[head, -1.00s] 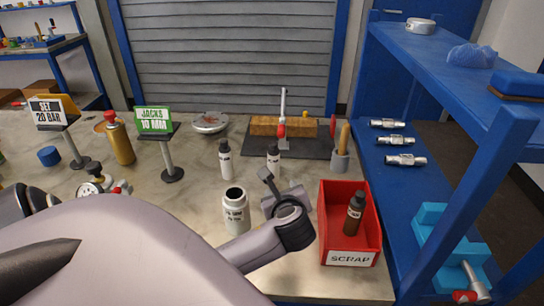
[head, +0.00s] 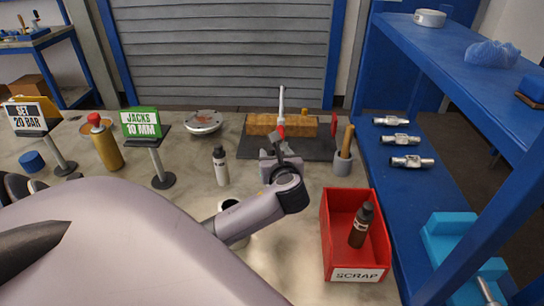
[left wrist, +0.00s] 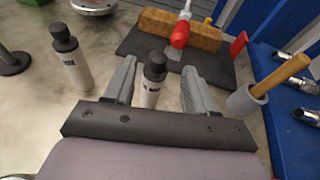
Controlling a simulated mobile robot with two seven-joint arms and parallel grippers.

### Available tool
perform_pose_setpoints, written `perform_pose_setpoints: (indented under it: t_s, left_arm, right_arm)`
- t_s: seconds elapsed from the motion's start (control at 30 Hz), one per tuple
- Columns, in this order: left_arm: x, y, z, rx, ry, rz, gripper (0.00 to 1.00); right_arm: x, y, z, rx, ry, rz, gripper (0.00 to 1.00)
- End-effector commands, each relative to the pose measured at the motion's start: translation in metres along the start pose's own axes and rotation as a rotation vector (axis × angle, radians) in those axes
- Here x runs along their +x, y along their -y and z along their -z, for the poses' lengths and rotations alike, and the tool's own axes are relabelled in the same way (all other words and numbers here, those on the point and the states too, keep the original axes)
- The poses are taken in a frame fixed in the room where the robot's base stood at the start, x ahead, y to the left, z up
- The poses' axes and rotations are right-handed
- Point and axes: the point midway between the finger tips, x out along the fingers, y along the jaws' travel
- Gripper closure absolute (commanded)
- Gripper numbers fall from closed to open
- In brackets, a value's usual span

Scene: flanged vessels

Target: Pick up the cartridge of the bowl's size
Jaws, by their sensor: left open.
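A white cartridge with a dark cap (left wrist: 151,92) stands between the two fingers of my left gripper (left wrist: 158,78) in the left wrist view. The fingers are open on either side of it, with no clear contact. In the head view my left gripper (head: 279,160) hides most of that cartridge. A second white, dark-capped cartridge (head: 220,168) stands to its left, and shows in the left wrist view (left wrist: 71,62). A white open-topped vessel (head: 228,204) is mostly hidden behind my arm. The labels are too small to read. My right gripper is not in view.
A red SCRAP bin (head: 340,276) at right holds a dark bottle (head: 361,226). A mat with a tan block (head: 262,124) lies behind my gripper. A grey cup with a wooden handle (head: 343,163) stands right. Signs (head: 143,126) stand left.

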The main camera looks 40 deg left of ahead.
Motion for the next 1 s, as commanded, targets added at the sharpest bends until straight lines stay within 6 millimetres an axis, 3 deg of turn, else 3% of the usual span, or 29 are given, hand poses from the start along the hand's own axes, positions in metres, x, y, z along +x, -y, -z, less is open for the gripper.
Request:
perform_pose_setpoints:
  t_s: [0.2,0.53,0.57,0.7,0.73,1.0]
  left_arm:
    - [0.028,-0.002,0.001,0.0,0.0,-0.002,0.44]
    - [0.034,-0.002,0.002,-0.002,0.0,0.0,0.44]
    - [0.034,-0.002,0.002,-0.002,0.0,0.0,0.51]
    - [0.034,-0.002,0.002,-0.002,0.0,0.0,0.96]
    - [0.034,-0.002,0.002,-0.002,0.0,0.0,1.0]
    - [0.034,-0.002,0.002,-0.002,0.0,0.0,1.0]
  right_arm:
    - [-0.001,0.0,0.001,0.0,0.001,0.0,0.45]
    - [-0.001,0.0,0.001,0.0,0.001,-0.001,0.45]
    - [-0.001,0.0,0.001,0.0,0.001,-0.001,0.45]
    - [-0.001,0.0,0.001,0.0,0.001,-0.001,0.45]
    - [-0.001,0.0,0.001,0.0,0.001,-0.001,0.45]
    - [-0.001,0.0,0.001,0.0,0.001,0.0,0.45]
